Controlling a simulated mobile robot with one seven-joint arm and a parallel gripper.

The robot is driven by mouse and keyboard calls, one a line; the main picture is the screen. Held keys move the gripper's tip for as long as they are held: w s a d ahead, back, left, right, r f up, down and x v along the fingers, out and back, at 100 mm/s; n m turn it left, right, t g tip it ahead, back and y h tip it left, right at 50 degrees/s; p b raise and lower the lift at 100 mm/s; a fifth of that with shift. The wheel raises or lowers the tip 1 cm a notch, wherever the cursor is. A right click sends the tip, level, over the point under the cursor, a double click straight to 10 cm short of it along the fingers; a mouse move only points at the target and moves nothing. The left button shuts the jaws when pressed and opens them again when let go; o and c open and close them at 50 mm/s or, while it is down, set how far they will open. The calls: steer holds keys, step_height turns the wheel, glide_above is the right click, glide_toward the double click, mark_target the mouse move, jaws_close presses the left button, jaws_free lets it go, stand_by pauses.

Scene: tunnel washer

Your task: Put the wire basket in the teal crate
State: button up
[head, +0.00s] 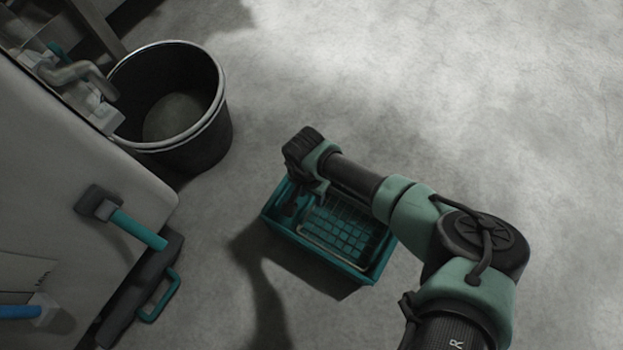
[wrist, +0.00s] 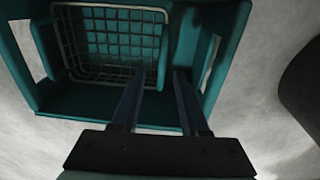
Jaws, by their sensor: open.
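The teal crate (head: 320,262) stands on the floor below my arm in the head view. Its wall also shows in the wrist view (wrist: 225,60). The wire basket (head: 331,254) lies inside the crate, and its grid fills the upper left of the crate in the wrist view (wrist: 108,50). My gripper (head: 294,204) points down over the left part of the crate. Whether a finger touches the basket I cannot tell.
A black bin (head: 205,145) stands at the upper left. A pale machine (head: 60,190) with teal-handled fittings (head: 138,229) takes up the left side. The grey floor (head: 530,110) to the right and behind the crate is clear.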

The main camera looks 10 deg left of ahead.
step_height(320, 180, up, 8)
steer(key=p, duration=0.4)
steer(key=shift+a, duration=0.15)
